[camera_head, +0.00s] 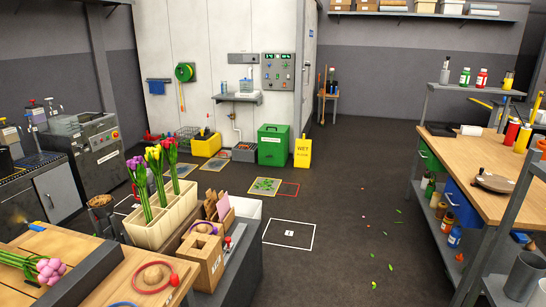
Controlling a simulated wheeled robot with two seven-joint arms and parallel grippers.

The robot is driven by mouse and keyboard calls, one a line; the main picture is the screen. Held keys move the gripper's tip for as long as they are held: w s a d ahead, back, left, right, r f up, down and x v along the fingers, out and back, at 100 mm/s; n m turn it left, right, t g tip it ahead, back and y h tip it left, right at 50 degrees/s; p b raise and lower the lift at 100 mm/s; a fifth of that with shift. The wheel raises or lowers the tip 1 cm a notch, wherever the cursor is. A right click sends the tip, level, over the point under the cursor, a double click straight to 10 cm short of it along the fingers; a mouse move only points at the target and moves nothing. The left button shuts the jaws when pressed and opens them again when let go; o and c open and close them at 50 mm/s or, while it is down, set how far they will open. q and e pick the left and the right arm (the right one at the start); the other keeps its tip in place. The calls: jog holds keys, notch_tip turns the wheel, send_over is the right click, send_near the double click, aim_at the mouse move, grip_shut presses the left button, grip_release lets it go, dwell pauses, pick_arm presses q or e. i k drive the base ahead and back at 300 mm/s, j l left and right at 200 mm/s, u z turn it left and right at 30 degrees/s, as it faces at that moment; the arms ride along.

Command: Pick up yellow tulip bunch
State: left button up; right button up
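The yellow tulip bunch (153,156) stands upright in a cream divided holder (150,234), with green stems going down into a compartment. It is between a purple-pink tulip bunch (137,168) on its left and a red-pink tulip bunch (170,152) on its right. The lower ends of the stems are hidden inside the holder. Neither of my grippers shows in the head view.
Another pink bunch (48,270) lies on the wooden table (60,242) at lower left. A cardboard box (208,262) stands close to the holder's front right. A workbench (480,165) is at right. The middle floor (350,190) is mostly clear, with scattered leaves.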

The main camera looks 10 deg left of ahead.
aim_at(155, 155)
jog(key=i+l, duration=0.1)
jog(key=i, duration=2.45)
jog(key=i+u, duration=0.1)
jog(key=u, duration=0.35)
jog(key=i+u, duration=0.1)
jog(key=u, duration=0.35)
jog(key=i+u, duration=0.1)
jog(key=u, duration=0.35)
jog(key=l+u, duration=0.1)
jog(key=u, duration=0.35)
jog(key=i+l+u, duration=0.1)
jog(key=u, duration=1.85)
